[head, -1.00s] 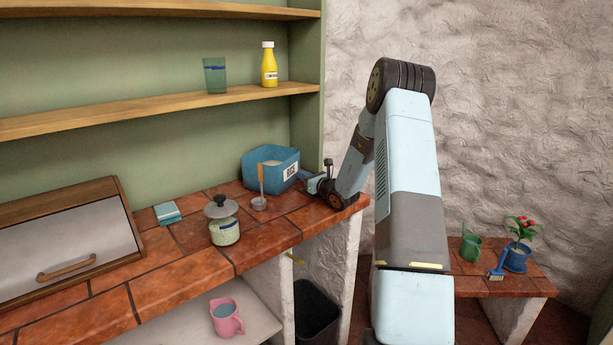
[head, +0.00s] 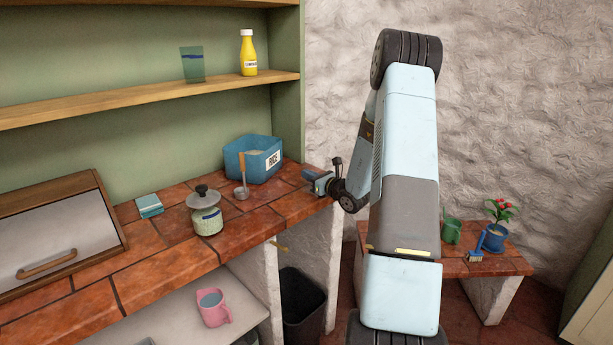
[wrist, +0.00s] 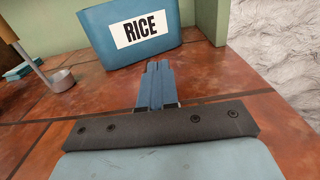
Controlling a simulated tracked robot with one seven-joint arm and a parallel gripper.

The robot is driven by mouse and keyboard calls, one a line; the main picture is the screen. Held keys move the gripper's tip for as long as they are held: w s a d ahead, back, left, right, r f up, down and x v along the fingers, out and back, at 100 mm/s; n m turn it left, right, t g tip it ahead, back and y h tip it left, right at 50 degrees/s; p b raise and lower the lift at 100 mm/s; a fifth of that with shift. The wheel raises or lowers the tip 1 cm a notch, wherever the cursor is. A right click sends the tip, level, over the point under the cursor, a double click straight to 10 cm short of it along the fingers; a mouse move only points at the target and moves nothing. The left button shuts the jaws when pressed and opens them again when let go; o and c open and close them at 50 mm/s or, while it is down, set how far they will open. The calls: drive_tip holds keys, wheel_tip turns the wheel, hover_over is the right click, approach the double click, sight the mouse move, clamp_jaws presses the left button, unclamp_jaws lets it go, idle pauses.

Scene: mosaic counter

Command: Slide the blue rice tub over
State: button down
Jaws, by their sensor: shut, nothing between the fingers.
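The blue rice tub (head: 253,160) stands upright on the tiled counter near its right end, close to the green back panel. Its white RICE label faces the counter's right front side. In the wrist view the tub (wrist: 100,39) is just beyond my fingers, with its label toward me. My gripper (wrist: 158,68) is shut and empty, its blue fingers pointing at the tub's lower part. Whether the tips touch the tub is hard to tell. In the head view my gripper (head: 309,175) is to the right of the tub, low over the counter's right end.
The shelf (head: 150,100) is above. A plant (head: 495,235) stands on a low bench at right.

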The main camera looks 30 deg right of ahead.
drive_tip(key=c, duration=1.8)
unclamp_jaws()
drive_tip(key=shift+c, duration=0.2)
